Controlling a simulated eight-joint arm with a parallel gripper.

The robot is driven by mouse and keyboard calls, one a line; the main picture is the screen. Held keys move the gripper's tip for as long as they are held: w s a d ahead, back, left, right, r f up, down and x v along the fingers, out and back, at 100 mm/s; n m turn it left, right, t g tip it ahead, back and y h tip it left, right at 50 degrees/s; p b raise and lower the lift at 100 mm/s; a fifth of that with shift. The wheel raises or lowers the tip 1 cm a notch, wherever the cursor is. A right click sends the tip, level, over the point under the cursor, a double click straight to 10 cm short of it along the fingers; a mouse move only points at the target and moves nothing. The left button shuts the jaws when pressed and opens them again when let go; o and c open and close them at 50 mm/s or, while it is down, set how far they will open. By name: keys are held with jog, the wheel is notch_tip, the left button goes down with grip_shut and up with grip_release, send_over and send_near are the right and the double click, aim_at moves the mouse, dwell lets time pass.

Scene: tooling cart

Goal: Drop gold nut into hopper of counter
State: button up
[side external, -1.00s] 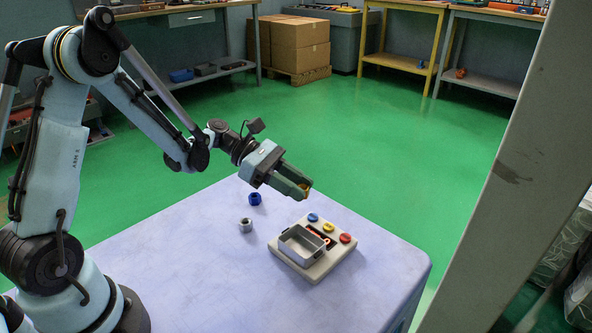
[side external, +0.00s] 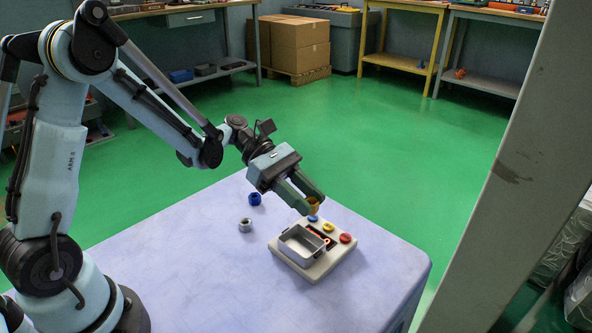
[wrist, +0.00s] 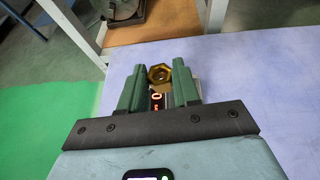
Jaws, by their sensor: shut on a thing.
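My gripper (side external: 311,204) is shut on the gold nut (side external: 313,206) and holds it in the air above the back of the counter, near its blue button. In the wrist view the gold nut (wrist: 160,74) sits between the tips of the green fingers, with its hole showing. The counter (side external: 318,267) is a light box on the table with blue, yellow and red buttons. Its open grey hopper (side external: 301,246) is at the front left and looks empty. In the wrist view the counter is mostly hidden behind my gripper; its orange display digits (wrist: 157,97) show between the fingers.
A silver nut (side external: 245,225) and a blue nut (side external: 255,199) lie on the pale table (side external: 185,262), left of the counter. The table's right edge is close to the counter. A grey post (side external: 500,170) stands at the right.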

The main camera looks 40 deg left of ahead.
jog(key=s+d+m+g, duration=0.2)
jog(key=m+g, duration=0.1)
send_over(303, 249)
jog(key=shift+g, duration=0.3)
jog(key=shift+f, duration=2.3)
jog(key=shift+d, duration=0.1)
jog(key=o, duration=1.1)
jog(key=v, duration=0.5)
notch_tip(303, 249, up, 7)
jog(key=shift+r, duration=0.1)
